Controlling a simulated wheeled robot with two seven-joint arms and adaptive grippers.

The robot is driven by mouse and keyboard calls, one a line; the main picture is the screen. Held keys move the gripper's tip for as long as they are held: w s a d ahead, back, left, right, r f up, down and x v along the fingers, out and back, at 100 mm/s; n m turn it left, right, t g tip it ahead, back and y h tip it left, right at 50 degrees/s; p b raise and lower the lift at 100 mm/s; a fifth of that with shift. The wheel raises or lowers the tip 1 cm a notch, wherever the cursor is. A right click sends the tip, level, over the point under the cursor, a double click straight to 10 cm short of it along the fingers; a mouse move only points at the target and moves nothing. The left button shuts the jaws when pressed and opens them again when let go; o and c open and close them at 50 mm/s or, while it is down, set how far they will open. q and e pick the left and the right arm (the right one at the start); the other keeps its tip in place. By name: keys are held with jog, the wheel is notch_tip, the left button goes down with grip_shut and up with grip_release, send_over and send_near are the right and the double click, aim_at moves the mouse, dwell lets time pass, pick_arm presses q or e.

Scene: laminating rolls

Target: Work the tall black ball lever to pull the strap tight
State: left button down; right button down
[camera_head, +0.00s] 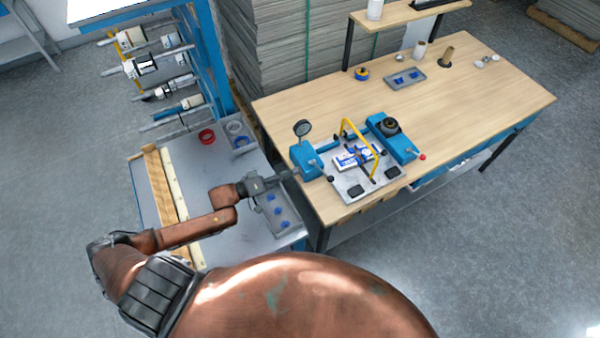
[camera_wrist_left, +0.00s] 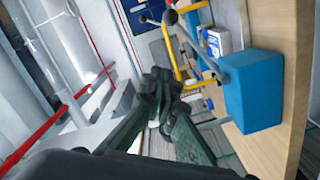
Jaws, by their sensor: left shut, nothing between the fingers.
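A blue block (camera_head: 306,160) stands at the left end of the fixture on the wooden table. My left gripper (camera_head: 292,174) is just left of the blue block, shut and empty. In the left wrist view its dark fingers (camera_wrist_left: 165,97) are together, left of the blue block (camera_wrist_left: 252,90) and apart from the ball. A blue-and-white pack (camera_head: 352,157) lies on the fixture plate; the strap is too small to make out clearly. My right gripper is out of view.
A yellow hoop (camera_head: 347,125) arches over the plate (camera_head: 350,187). A second blue block (camera_head: 405,150) with a black knob and red ball stands at right. A round dark disc (camera_head: 302,128) stands above the left block.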

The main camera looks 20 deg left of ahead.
aim_at(321, 170)
pick_arm(q)
jog(key=w+d+f+p, duration=0.1)
jog(key=w+d, duration=0.3)
jog(key=d, duration=0.4)
jog(key=shift+w+d+f+p, duration=0.25)
jog(key=shift+f+p, duration=0.1)
jog(key=shift+f, duration=0.45)
